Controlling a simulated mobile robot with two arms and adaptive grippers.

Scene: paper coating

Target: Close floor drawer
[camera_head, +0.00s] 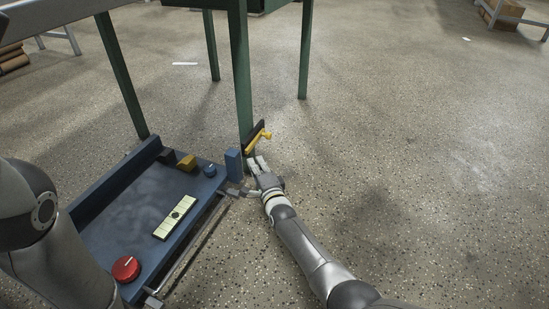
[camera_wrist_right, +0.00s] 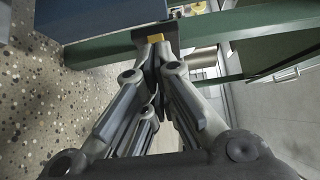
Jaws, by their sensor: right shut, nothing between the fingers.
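The floor drawer (camera_head: 130,235) is an open blue tray low over the floor at the lower left in the head view. A metal bar handle (camera_head: 190,250) runs along its right side. My right gripper (camera_head: 256,162) is shut and empty, just beyond the drawer's far right corner, near the foot of a green leg. In the right wrist view its fingers (camera_wrist_right: 154,48) are together, with a blue-grey box-like surface (camera_wrist_right: 95,14) at the upper left. My left arm covers part of the drawer's left side; its gripper is out of view.
A yellow lever (camera_head: 259,136) on a dark plate sits at the green leg (camera_head: 241,80), close to my right fingertips. In the drawer lie a red knob (camera_head: 126,268), a pale panel (camera_head: 175,217) and a yellow block (camera_head: 187,162). The floor at right is clear.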

